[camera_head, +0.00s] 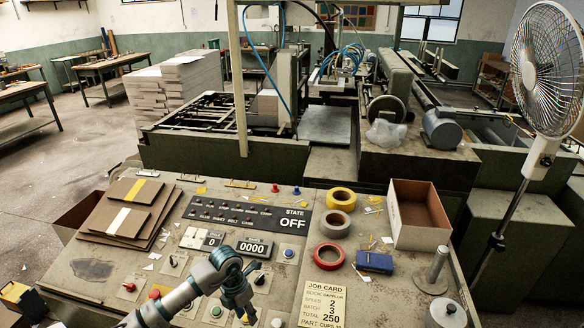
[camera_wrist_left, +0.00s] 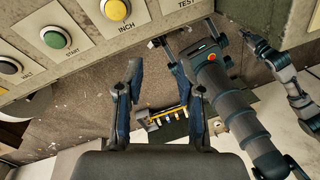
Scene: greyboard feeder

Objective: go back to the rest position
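My left gripper (camera_head: 242,306) is low over the front part of the control panel (camera_head: 180,262), left of the job card (camera_head: 322,303). In the left wrist view my left gripper (camera_wrist_left: 163,98) has its two fingers apart, with nothing held between them. Beyond them show the panel's front edge, a yellow button (camera_wrist_left: 114,10), a green button (camera_wrist_left: 55,38) and the floor. Dark arm parts of mine fill the right of that view. My right gripper does not show in the head view. In the wrist view I cannot make out its fingers clearly.
Brown boards (camera_head: 130,210) lie on the panel's left. Yellow tape (camera_head: 341,198), grey tape (camera_head: 335,224), red tape (camera_head: 328,255), a blue block (camera_head: 374,262), an open box (camera_head: 418,214) and a metal post (camera_head: 435,268) stand on the right. A fan (camera_head: 545,70) is beyond.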

